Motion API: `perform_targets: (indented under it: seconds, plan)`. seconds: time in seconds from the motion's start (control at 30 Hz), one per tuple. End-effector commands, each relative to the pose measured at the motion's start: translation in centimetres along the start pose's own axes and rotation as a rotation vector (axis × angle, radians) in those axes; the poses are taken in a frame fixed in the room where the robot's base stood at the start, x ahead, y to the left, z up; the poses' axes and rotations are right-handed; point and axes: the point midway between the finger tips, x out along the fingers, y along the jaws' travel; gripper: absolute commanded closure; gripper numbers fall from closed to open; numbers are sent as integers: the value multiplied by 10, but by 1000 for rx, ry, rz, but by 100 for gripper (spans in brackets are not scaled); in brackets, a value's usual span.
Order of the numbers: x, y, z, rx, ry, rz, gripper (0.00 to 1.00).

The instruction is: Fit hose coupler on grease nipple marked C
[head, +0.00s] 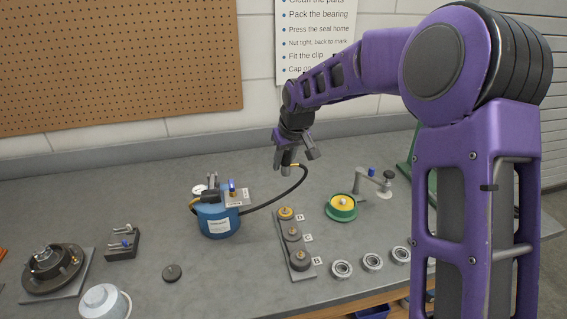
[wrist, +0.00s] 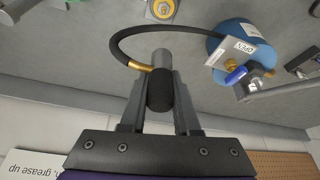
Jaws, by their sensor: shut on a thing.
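My gripper (head: 287,160) is shut on the hose coupler, a grey cylinder (wrist: 160,58) with a black grip, and holds it above the bench. A brass elbow (wrist: 140,67) joins it to a black hose (head: 290,195) that loops to the blue grease pot (head: 218,220). The pot also shows in the wrist view (wrist: 232,40). A dark plate (head: 280,235) carries three round fittings in a row: a brass-topped far one (head: 286,213), a middle one (head: 293,233) and a near one (head: 300,258). White letter tags stand beside them; the letters are too small to read surely. The coupler is apart from all fittings.
A green ring with a yellow centre (head: 342,205) stands right of the plate, near a grey stand (head: 372,183). Several bearings (head: 372,262) lie at the front right. A hub (head: 52,268) and a small dark block (head: 122,243) sit at left. The back of the bench is clear.

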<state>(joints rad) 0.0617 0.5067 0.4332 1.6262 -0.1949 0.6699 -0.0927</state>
Motion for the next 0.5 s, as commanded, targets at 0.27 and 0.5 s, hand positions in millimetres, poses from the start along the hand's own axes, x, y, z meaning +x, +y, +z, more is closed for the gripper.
perform_targets:
  seconds: [0.27, 0.5]
  plan:
    - [5, -4, 17, -4, -1, -1, 100]
    - [19, -15, 72, -4, -1, -2, 100]
